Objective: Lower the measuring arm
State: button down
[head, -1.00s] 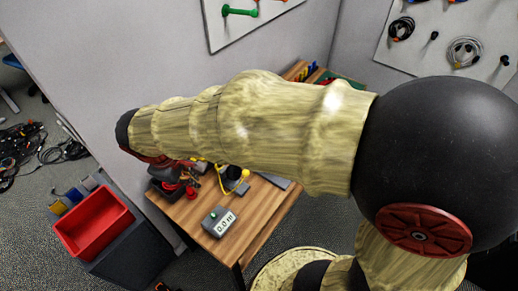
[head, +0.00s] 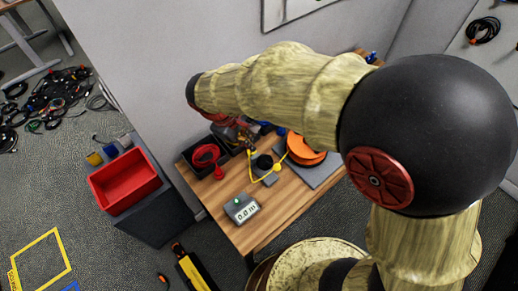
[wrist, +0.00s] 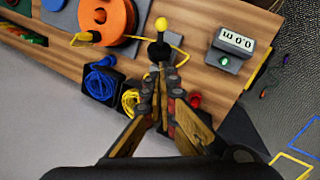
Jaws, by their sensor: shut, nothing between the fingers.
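The measuring device stands on the table with a dark round part (head: 264,162) on a grey base. I cannot tell the arm's exact tilt. My gripper (wrist: 163,75) is shut and empty, its tips pointing at the device, with a small gap in the picture. In the head view it is partly hidden behind my arm.
An orange spool (head: 301,150) sits on a grey plate (head: 325,170) behind the device. Black bins hold a red cable (head: 205,155) and a blue cable (wrist: 99,80). A red bin (head: 125,180) stands left of the table. Cables lie on the floor at far left.

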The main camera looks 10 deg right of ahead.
jog(key=b, duration=0.2)
send_near(271, 164)
notch_tip(271, 164, down, 3)
jog(key=w+a, duration=0.2)
jog(key=shift+s+d+f+b, duration=0.15)
jog(key=shift+s+d+b, duration=0.1)
jog(key=shift+d, duration=0.3)
jog(key=shift+s+d+f+b, duration=0.2)
jog(key=shift+d, duration=0.3)
jog(key=shift+s+d+f, duration=0.25)
jog(key=shift+d+f, duration=0.05)
jog(key=shift+d, duration=0.2)
jog(key=shift+f, duration=0.1)
